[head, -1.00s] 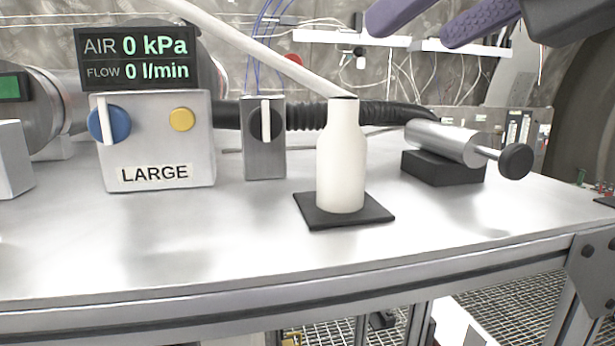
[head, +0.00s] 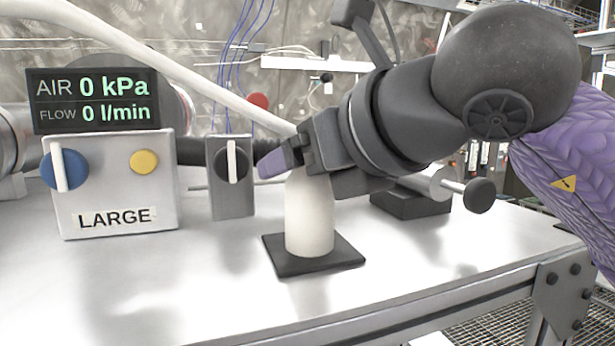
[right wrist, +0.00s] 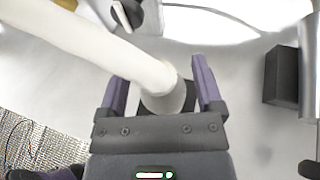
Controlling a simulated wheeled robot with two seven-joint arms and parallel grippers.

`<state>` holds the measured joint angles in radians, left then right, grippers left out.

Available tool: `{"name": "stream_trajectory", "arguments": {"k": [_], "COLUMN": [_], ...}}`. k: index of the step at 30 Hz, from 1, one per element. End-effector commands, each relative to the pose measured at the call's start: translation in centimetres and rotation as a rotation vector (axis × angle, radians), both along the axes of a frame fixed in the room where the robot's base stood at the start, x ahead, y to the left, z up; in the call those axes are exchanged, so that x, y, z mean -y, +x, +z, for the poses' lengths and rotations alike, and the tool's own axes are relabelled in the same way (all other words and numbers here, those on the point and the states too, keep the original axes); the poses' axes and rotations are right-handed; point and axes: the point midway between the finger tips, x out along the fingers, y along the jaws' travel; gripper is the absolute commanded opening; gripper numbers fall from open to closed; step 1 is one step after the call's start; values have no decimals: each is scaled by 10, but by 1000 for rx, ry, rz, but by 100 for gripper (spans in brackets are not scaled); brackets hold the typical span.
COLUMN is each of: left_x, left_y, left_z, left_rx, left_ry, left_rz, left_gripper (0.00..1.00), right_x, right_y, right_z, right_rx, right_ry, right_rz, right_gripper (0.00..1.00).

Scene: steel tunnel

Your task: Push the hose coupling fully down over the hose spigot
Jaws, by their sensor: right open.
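A white bottle-shaped piece with a narrower neck, which looks like the hose coupling (head: 310,215), stands upright on a square black base plate (head: 345,250). A thick white hose (head: 180,75) slopes down from the upper left to its top. The hose spigot cannot be made out; it may be hidden inside the white piece. My right gripper (head: 300,163) is open at the neck, coming in from the right. In the right wrist view its purple fingers (right wrist: 162,93) stand on either side of the neck (right wrist: 170,100), with gaps visible. My left gripper is out of view.
A grey control box marked LARGE (head: 115,190) with a blue knob stands left, below a display (head: 95,100) reading 0 kPa and 0 l/min. A metal cylinder on a black block (head: 412,203) stands right. The front bench top is clear.

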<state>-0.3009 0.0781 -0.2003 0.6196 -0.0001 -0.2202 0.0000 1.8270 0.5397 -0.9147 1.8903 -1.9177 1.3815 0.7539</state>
Motion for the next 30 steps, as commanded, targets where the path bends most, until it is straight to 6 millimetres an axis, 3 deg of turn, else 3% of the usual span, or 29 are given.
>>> {"name": "stream_trajectory", "arguments": {"k": [2,12,14,25,28,30], "left_x": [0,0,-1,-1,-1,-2], "left_y": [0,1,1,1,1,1], "left_z": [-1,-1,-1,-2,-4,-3], "left_rx": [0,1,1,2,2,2], "left_ry": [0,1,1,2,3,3], "left_rz": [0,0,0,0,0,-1], "left_gripper": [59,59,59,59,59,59], "right_x": [0,0,0,0,0,-1], "right_y": [0,0,0,0,-1,-1], "right_z": [-1,0,0,7,27,52], "right_rx": [0,-1,-1,0,2,3], "right_ry": [0,-1,-1,0,3,4], "right_rz": [0,0,0,-1,0,-1], "right_gripper": [83,11,0,0,0,0]}}
